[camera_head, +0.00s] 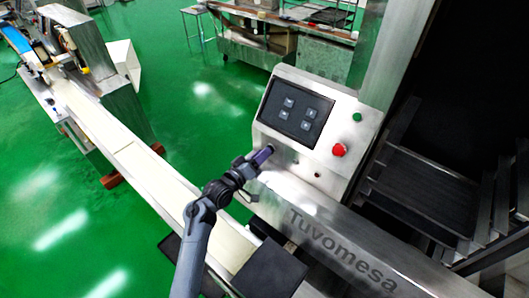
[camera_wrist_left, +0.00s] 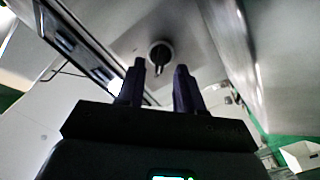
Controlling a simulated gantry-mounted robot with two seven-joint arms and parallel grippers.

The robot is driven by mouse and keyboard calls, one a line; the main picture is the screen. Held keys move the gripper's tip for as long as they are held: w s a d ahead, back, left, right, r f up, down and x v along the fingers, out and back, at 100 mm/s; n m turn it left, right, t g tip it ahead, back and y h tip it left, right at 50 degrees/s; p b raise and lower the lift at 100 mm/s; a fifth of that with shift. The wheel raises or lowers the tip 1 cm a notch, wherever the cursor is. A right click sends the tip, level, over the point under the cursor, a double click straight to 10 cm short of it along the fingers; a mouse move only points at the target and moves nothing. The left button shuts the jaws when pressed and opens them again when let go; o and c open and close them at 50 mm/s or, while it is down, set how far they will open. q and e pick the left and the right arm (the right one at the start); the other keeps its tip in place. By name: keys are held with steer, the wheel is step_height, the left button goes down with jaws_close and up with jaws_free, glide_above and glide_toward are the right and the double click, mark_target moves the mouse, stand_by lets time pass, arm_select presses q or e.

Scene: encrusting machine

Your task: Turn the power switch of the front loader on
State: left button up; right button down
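The power switch (camera_wrist_left: 160,52) is a dark round rotary knob on a grey metal face in the left wrist view. Its grip bar points toward my gripper, roughly along the gap between the fingers. My left gripper (camera_wrist_left: 159,82) is open, its two dark fingers apart and empty. The knob appears just beyond the fingertips; I cannot tell whether they touch it. In the head view my left gripper (camera_head: 263,156) is at the lower left part of the steel control box (camera_head: 338,175), and it hides the knob there. My right gripper is not in view.
The control box carries a black button panel (camera_head: 296,113), a red mushroom button (camera_head: 339,150) and a green button (camera_head: 357,117). A long pale conveyor (camera_head: 135,150) runs along the left. A dark opening with metal trays lies right.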

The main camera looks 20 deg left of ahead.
arm_select(q)
steer(key=shift+x, duration=1.05)
steer(key=shift+c, duration=0.3)
jaws_close()
